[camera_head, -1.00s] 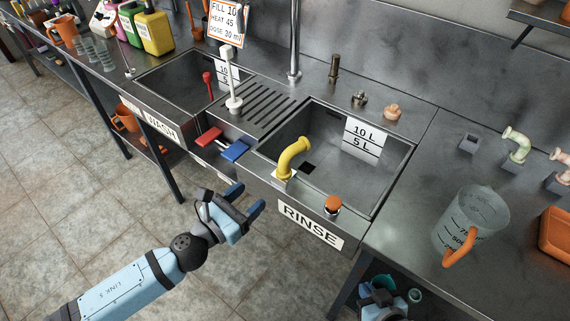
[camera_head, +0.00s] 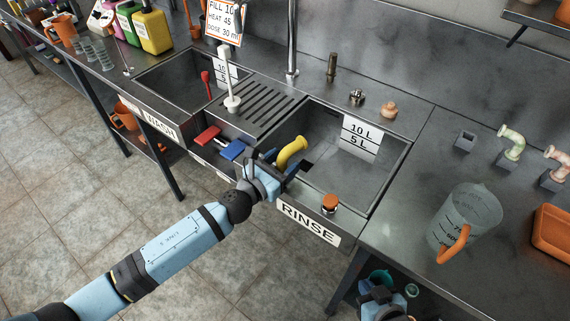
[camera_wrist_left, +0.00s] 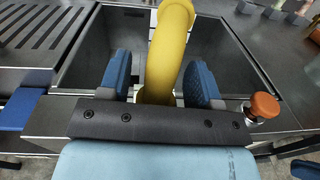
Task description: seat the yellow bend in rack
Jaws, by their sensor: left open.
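The yellow bend (camera_head: 292,152) stands upright at the front rim of the rinse basin, its curved top leaning right over the basin. My left gripper (camera_head: 275,168) is at it from the front. In the left wrist view the yellow bend (camera_wrist_left: 163,60) rises between the two blue fingers (camera_wrist_left: 160,80). They are open, with a gap visible on each side. On the right counter is a row of grey blocks: an empty-looking one (camera_head: 464,141), then others under a pale green bend (camera_head: 513,138) and a pinkish bend (camera_head: 556,160). My right gripper (camera_head: 380,303) is partly visible at the bottom edge.
The rinse basin (camera_head: 400,160) has an orange-topped knob (camera_head: 330,202) on its front rim. Blue (camera_head: 232,149) and red (camera_head: 207,136) handles lie left of the bend. A measuring jug (camera_head: 468,220) and an orange tray (camera_head: 553,235) stand on the right counter.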

